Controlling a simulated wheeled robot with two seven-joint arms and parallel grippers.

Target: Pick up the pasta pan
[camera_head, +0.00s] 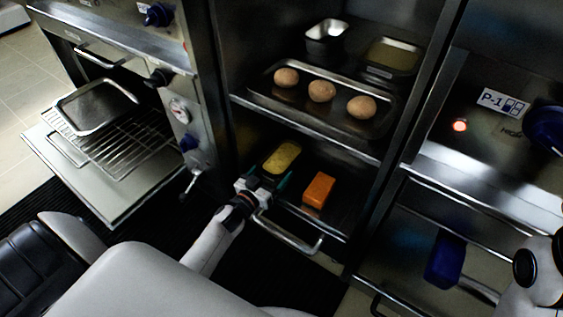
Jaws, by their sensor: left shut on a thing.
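A dark oblong pan with yellow food in it, likely the pasta pan (267,163), is on the lower level of the open metal cabinet. My left gripper (264,187) is at the near end of this pan, shut on it. The fingers are dark and small, so the exact grip is hard to see. I cannot tell whether the pan rests on the surface below or is raised. My right arm shows at the lower right edge, but its gripper cannot be made out.
An orange block-shaped item (319,189) lies right of the pan. A bar handle (287,236) runs in front. The shelf above holds a tray (333,117) with three round rolls. An open oven door (95,180) with a rack juts out at left. A blue object (445,258) is at lower right.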

